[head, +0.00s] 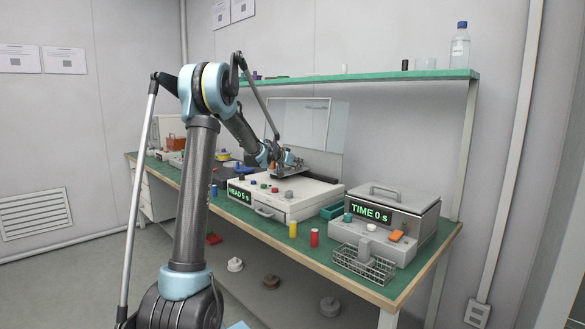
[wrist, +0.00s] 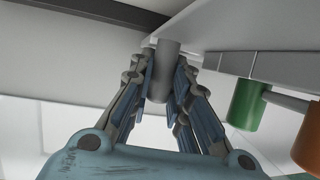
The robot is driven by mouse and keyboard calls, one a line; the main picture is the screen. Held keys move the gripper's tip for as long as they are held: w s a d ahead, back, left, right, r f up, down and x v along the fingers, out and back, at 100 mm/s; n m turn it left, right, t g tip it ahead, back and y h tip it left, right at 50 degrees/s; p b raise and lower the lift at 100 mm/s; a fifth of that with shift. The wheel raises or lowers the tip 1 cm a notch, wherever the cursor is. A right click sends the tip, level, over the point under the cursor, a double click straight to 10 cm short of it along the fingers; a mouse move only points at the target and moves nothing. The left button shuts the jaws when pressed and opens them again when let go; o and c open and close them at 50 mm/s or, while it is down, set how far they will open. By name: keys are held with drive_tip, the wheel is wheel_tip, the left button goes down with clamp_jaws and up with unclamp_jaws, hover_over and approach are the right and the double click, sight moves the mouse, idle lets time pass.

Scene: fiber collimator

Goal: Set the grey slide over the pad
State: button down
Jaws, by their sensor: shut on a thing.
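My gripper (wrist: 163,95) is shut on a grey round peg (wrist: 166,60), which I take to be the handle of the grey slide. The peg meets the edge of a pale grey plate (wrist: 225,28) in the wrist view. In the head view my gripper (head: 289,160) is over the back of the white instrument (head: 318,193) with the green "HEAD 5 s" display. The slide itself is too small and partly hidden by the arm there. I cannot make out the pad in either view.
A green cylinder (wrist: 247,102) and an orange cylinder (wrist: 308,138) are close right of my gripper. Several coloured knobs sit on the instrument's front. A lidded metal bath (head: 400,205) with a "TIME 0 s" display stands right. A green shelf (head: 300,79) runs above.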

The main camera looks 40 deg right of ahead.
drive_tip(key=shift+w+a, duration=0.1)
drive_tip(key=shift+w, duration=1.1)
drive_tip(key=c, duration=1.8)
unclamp_jaws()
drive_tip(key=shift+w, duration=0.15)
drive_tip(key=shift+s, duration=0.2)
drive_tip(key=shift+a, duration=0.1)
drive_tip(key=v, duration=1.1)
drive_tip(key=shift+a+r, duration=0.15)
drive_tip(key=shift+a, duration=0.25)
